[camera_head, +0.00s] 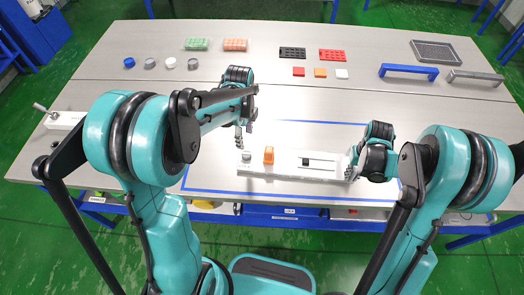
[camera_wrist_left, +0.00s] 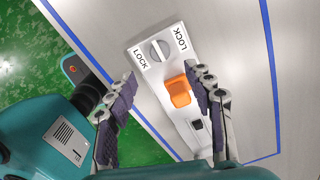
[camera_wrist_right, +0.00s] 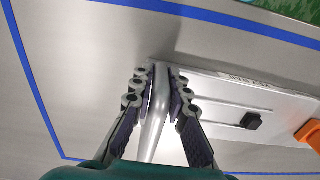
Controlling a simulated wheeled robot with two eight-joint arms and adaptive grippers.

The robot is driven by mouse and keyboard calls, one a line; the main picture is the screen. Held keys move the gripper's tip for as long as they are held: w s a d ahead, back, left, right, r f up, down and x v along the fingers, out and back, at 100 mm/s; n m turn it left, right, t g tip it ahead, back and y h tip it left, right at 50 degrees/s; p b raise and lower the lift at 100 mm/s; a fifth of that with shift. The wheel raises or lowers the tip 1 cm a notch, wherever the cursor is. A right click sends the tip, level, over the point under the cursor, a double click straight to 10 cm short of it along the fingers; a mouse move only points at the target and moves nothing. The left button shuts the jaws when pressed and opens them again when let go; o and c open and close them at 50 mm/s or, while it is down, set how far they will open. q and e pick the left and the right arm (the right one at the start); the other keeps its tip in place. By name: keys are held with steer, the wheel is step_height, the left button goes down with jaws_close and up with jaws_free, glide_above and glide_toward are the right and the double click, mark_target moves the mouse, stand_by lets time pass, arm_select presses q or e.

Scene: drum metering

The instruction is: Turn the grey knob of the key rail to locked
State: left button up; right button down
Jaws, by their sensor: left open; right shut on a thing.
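The key rail (camera_head: 325,171) is a long white bar lying flat inside the blue outline on the table. Its grey knob (camera_head: 247,155) sits at the left end. In the left wrist view the round knob (camera_wrist_left: 160,50) has a ridge across it and a LOCK label on either side; I cannot tell which position it is in. An orange block (camera_wrist_left: 178,92) stands beside the knob. My left gripper (camera_head: 243,138) is open and empty above and behind the knob. My right gripper (camera_wrist_right: 161,76) is shut on a silver handle (camera_wrist_right: 154,118) at the rail's right end.
A black slider (camera_wrist_right: 252,120) sits in the rail's slot. Small round caps, green and orange trays, coloured squares, and blue (camera_head: 408,71) and grey handles stand at the back. A white block with a lever (camera_head: 62,119) is at the far left. The table middle is clear.

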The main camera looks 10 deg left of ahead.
mark_target(246, 154)
arm_select(q)
step_height(246, 154, down, 10)
steer(key=shift+f, duration=0.15)
stand_by(0.3)
steer(key=c, duration=1.2)
